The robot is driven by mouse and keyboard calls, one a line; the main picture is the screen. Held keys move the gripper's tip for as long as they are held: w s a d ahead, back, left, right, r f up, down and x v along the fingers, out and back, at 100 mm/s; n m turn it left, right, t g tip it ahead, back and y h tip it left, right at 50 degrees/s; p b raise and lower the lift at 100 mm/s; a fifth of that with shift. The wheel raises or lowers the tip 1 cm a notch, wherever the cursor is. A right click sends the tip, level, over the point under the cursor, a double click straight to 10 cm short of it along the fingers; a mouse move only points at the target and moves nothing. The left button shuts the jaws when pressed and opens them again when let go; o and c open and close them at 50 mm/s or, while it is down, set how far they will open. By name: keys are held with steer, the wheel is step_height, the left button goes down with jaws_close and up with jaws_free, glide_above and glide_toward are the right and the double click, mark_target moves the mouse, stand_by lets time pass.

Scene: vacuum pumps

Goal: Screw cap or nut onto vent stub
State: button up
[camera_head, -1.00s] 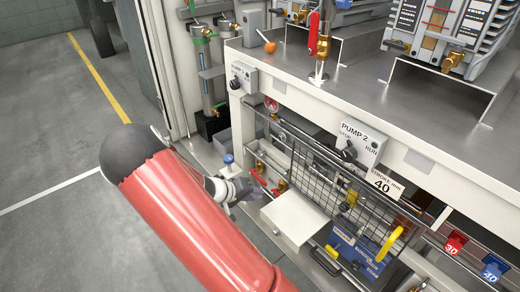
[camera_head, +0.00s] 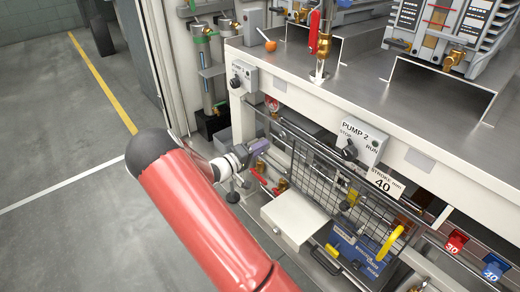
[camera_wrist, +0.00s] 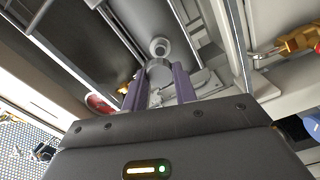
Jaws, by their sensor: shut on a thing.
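My gripper (camera_wrist: 158,92) is shut, its purple fingers closed on a grey round piece (camera_wrist: 159,69) that looks like the cap or nut. A pale round end with a hole (camera_wrist: 159,46), possibly the vent stub, shows just beyond the held piece in the wrist view. I cannot tell whether the two touch. In the head view my gripper (camera_head: 260,147) is at the left front of the bench, below its top edge. The held piece and the stub cannot be made out there.
The bench (camera_head: 300,72) overhangs on the right, with a wire mesh guard (camera_head: 315,170) and a white box (camera_head: 294,217) below. Brass fittings (camera_wrist: 300,40) and a blue round part (camera_wrist: 312,124) lie at the wrist view's right. Open floor (camera_head: 60,200) is at left.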

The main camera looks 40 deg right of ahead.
mark_target(280, 138)
steer(key=shift+f+b, duration=0.15)
steer(key=shift+b, duration=0.2)
steer(key=d+b, duration=0.2)
steer(key=d, duration=0.2)
steer(key=shift+w, duration=0.15)
steer(key=shift+a, duration=0.1)
steer(key=shift+d+b, duration=0.55)
steer(key=shift+d, duration=0.35)
steer(key=shift+b, duration=0.45)
steer(key=shift+w+d+b, duration=0.1)
steer(key=shift+d+b, duration=0.35)
steer(key=shift+d, duration=0.2)
